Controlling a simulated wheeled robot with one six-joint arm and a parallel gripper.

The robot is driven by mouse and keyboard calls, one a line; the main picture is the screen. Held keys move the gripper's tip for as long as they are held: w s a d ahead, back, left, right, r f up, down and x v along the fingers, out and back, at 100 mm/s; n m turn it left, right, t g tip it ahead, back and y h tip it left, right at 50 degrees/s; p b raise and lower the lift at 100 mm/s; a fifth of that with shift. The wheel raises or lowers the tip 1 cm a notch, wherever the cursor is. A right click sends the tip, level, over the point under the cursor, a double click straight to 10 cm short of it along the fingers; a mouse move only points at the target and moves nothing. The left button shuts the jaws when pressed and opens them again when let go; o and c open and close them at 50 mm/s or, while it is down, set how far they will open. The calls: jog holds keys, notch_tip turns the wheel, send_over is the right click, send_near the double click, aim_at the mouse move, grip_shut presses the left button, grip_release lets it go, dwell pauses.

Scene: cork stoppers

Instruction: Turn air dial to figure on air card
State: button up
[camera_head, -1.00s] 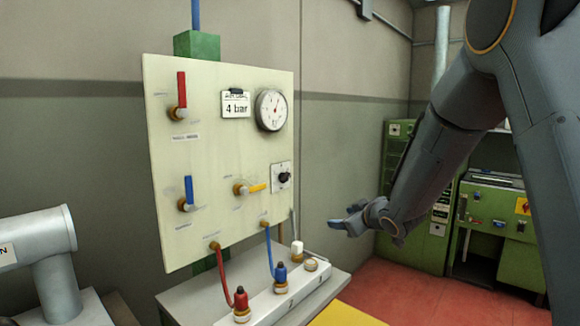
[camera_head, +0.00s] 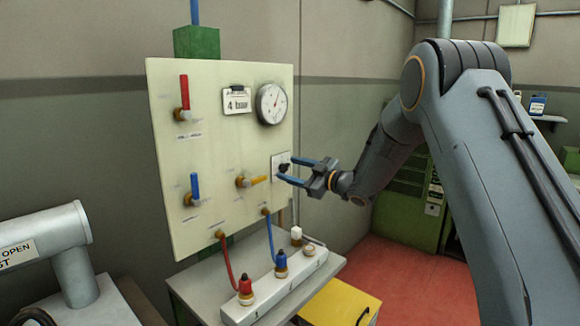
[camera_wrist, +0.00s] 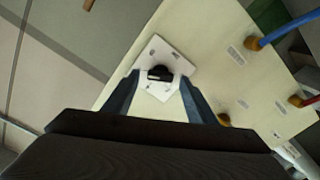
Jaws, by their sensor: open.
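The air card (camera_head: 236,100) is clipped on the cream panel (camera_head: 225,150) and reads "4 bar". The round pressure gauge (camera_head: 271,104) is just right of the card. The air dial, a black knob on a white square plate (camera_head: 279,159), is at the panel's right side. In the wrist view the black knob (camera_wrist: 160,73) lies between and just beyond the fingers. My gripper (camera_head: 286,171) is open, with its blue fingers reaching to the dial from the right. In the head view the fingers partly cover the dial. I cannot tell whether they touch the knob.
A red lever (camera_head: 184,92), a blue lever (camera_head: 195,187) and a yellow lever (camera_head: 257,180) are on the panel. Red and blue hoses run down to a white block (camera_head: 265,295) below. A yellow box (camera_head: 345,303) stands at the front right.

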jog(key=shift+w+a, duration=0.35)
jog(key=shift+c, duration=0.3)
jog(key=c, duration=1)
